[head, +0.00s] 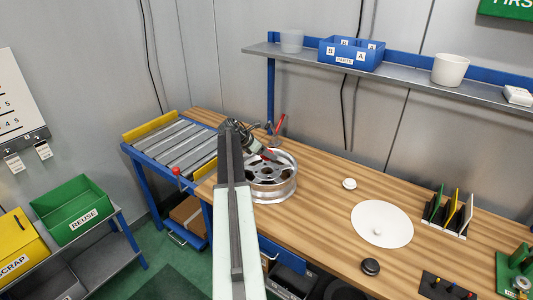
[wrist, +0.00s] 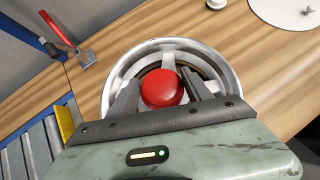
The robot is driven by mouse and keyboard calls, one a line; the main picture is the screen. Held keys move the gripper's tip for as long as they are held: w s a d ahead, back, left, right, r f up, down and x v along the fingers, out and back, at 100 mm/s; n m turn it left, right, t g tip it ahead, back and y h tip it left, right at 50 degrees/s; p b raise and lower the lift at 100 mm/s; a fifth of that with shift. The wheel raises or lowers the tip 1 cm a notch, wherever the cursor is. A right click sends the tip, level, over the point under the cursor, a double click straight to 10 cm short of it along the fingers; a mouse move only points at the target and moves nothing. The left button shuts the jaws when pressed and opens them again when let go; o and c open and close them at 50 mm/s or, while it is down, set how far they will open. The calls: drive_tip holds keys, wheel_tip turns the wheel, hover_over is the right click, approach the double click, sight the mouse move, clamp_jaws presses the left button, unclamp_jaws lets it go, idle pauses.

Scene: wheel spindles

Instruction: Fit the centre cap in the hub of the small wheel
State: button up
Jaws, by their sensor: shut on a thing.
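The small wheel (head: 286,190), a silver spoked rim, lies flat on the wooden bench; it fills the middle of the wrist view (wrist: 112,75). My gripper (wrist: 162,80) is over the wheel, with its two dark fingers shut on the sides of a round red cap (wrist: 163,89), which I take for the centre cap. The cap appears over the middle of the wheel and hides the hub. I cannot tell whether it touches the hub. In the head view my arm covers part of the wheel, and a little red shows at the gripper (head: 268,155).
A red-handled clamp (wrist: 60,29) stands on the bench beyond the wheel. A roller conveyor (head: 175,150) adjoins the bench's left end. A white disc (head: 382,224), a small white knob-like part (head: 349,184) and a black round part (head: 370,267) lie to the right, with bare bench between.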

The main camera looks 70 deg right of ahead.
drive_tip(key=shift+f+b, duration=3.35)
drive_tip(key=shift+f, duration=0.2)
drive_tip(key=o, duration=1.5)
drive_tip(key=shift+r, duration=0.1)
drive_tip(key=p+v, duration=0.5)
drive_tip(key=v, duration=0.2)
drive_tip(key=shift+w+a+r+p, duration=0.1)
drive_tip(key=shift+a+r+p, duration=0.05)
drive_tip(key=shift+r+p, duration=0.2)
drive_tip(key=shift+w+a, duration=0.1)
drive_tip(key=shift+f, duration=0.15)
